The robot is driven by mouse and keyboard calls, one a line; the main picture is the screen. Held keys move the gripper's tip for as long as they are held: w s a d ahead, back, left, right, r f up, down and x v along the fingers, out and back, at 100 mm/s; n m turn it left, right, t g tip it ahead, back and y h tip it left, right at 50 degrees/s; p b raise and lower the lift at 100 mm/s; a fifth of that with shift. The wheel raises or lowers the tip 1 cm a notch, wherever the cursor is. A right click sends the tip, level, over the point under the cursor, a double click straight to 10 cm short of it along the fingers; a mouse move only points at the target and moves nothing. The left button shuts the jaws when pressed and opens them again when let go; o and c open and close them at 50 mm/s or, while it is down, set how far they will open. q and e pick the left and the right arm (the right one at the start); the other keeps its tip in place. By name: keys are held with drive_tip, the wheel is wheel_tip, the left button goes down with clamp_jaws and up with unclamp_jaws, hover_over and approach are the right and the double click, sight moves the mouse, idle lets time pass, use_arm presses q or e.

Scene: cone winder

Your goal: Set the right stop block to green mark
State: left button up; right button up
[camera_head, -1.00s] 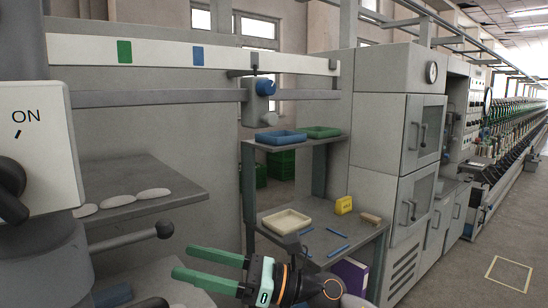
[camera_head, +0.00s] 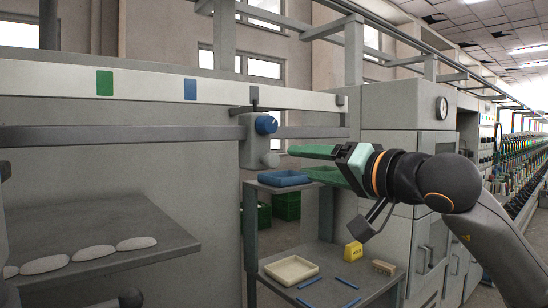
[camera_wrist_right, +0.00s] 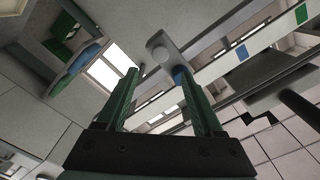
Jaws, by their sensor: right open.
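The stop block (camera_head: 258,140) is a grey block on a long grey rail (camera_head: 120,134). It has a blue knob (camera_head: 266,124) on its front, a pale knob below and a dark pointer above. The pointer stands at the right part of a white strip, right of the blue mark (camera_head: 190,90) and far right of the green mark (camera_head: 104,83). My right gripper (camera_head: 296,151), with green fingers, is open and empty just right of the block. In the right wrist view the block (camera_wrist_right: 166,50) shows beyond and between the open fingertips (camera_wrist_right: 157,75). My left gripper is out of view.
A grey shelf (camera_head: 170,225) with pale oval pieces juts out at left.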

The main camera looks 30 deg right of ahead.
sight(276, 161)
drive_tip(key=w+p, duration=0.1)
drive_tip(key=w, duration=0.2)
drive_tip(key=w+p, duration=0.1)
drive_tip(key=w, duration=0.5)
drive_tip(key=shift+w+a+p, duration=0.2)
drive_tip(key=shift+a+p, duration=0.2)
drive_tip(key=shift+w, duration=0.5)
clamp_jaws()
idle(0.4)
